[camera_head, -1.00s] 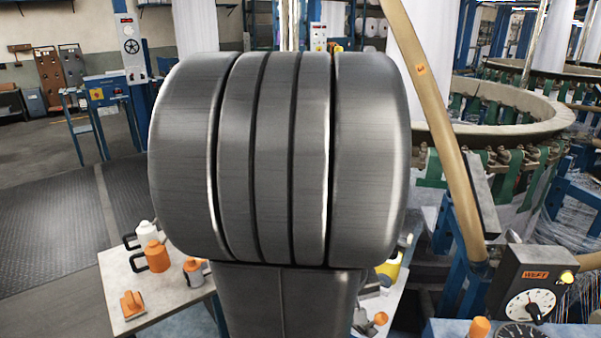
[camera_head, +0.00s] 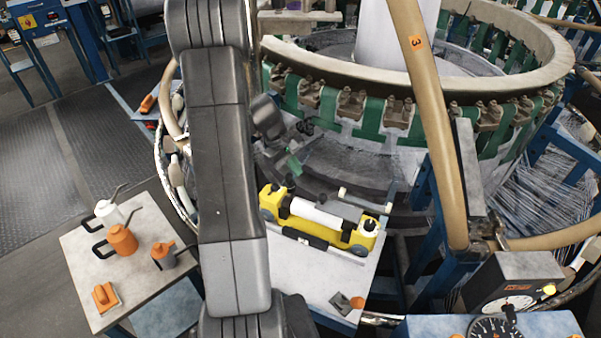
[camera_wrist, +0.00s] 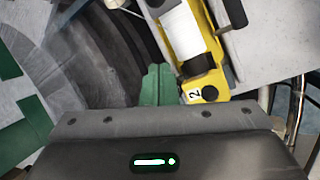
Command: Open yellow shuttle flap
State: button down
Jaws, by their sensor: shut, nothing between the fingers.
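The yellow shuttle (camera_head: 361,239) lies on a pale table at the loom's near side, with a white roll (camera_head: 318,214) along its middle and black parts at its ends. In the wrist view the yellow shuttle (camera_wrist: 214,80) is at the top, marked "2" at its near end. A thin rod with pale ends (camera_head: 363,200) is beside its far side; I cannot tell which part is the flap. My gripper (camera_head: 294,166) has green fingers, shut and empty, above and behind the shuttle's left end. The fingers (camera_wrist: 158,84) appear just left of the shuttle in the wrist view, apparently not holding it.
The circular loom ring (camera_head: 410,88) with green straps stands behind. A tan post (camera_head: 432,120) rises right of the shuttle. A side table (camera_head: 140,290) at left holds orange and white cans. A control box (camera_head: 515,285) is at lower right. My arm covers the middle left.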

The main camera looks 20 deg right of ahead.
jog(key=b+x, duration=0.6)
jog(key=x, duration=0.4)
jog(key=shift+s+f, duration=0.15)
jog(key=shift+f, duration=0.1)
jog(key=s+r+p, duration=0.2)
jog(key=shift+s+d+r, duration=0.1)
jog(key=shift+d+r, duration=0.05)
jog(key=shift+r, duration=0.15)
jog(key=shift+s+d+r, duration=0.1)
jog(key=shift+s+r, duration=0.15)
jog(key=shift+s, duration=0.2)
jog(key=shift+r, duration=0.1)
